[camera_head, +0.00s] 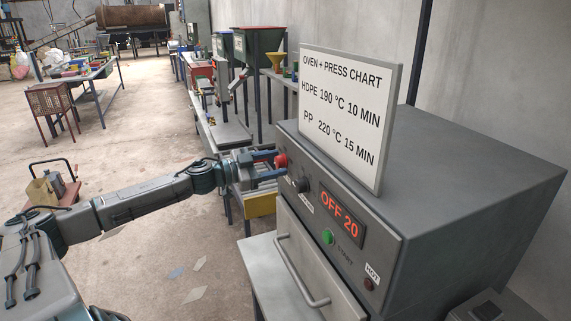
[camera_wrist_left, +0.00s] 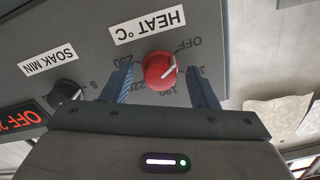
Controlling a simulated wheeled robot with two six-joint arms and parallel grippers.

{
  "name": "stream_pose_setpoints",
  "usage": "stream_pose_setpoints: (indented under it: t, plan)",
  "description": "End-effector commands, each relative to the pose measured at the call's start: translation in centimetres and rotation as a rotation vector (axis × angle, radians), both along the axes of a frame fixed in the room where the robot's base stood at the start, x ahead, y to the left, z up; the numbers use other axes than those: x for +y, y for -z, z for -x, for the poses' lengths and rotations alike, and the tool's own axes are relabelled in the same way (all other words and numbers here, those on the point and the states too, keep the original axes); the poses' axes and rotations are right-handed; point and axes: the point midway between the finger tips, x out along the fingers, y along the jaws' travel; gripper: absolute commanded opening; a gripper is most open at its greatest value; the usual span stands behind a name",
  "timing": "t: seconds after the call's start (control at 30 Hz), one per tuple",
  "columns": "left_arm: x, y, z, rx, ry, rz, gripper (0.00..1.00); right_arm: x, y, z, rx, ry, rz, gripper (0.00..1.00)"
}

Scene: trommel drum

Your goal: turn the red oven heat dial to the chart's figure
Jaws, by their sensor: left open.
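The red heat dial (camera_head: 281,161) is on the front panel of the grey oven, at its far left end. In the left wrist view the dial (camera_wrist_left: 159,71) sits under an upside-down HEAT °C label, its white mark pointing right, nearer the OFF print than the other figures. My left gripper (camera_head: 264,163) is open, with one finger on each side of the dial; it also shows in the left wrist view (camera_wrist_left: 160,88). Gaps show between the fingers and dial. The chart (camera_head: 341,115) reads HDPE 190 °C 10 MIN and PP 220 °C 15 MIN. My right gripper is not seen.
A black soak knob (camera_head: 303,185) sits beside the dial. The display (camera_head: 339,213) reads OFF 20. A green start button (camera_head: 327,237), a HOT lamp (camera_head: 369,284) and the oven door handle (camera_head: 301,270) are nearby. Benches and bins stand behind; open floor lies left.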

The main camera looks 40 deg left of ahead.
Motion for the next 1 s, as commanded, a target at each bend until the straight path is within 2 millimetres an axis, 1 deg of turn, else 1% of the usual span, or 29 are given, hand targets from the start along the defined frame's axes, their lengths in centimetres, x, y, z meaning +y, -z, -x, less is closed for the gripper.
stream_pose_setpoints:
  t: [0.27, 0.37, 0.4, 0.5, 0.77, 1.0]
  plan:
    - [-0.04, -0.03, -0.02, 0.001, -0.001, 0.0, 0.54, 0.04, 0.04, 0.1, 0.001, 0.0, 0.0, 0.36]
    - [-0.03, -0.02, -0.01, 0.001, -0.001, 0.0, 0.36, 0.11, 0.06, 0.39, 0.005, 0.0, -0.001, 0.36]
    - [-0.03, -0.02, -0.01, 0.001, -0.001, 0.0, 0.28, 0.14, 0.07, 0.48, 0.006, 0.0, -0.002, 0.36]
    - [-0.02, -0.01, -0.01, 0.001, -0.001, 0.0, 0.09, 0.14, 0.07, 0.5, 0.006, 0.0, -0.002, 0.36]
    - [-0.02, -0.02, -0.01, -0.009, -0.001, -0.018, 0.09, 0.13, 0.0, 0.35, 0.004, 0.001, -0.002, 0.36]
    - [-0.01, -0.06, -0.02, -0.057, -0.002, -0.111, 0.09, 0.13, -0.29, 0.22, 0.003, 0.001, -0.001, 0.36]
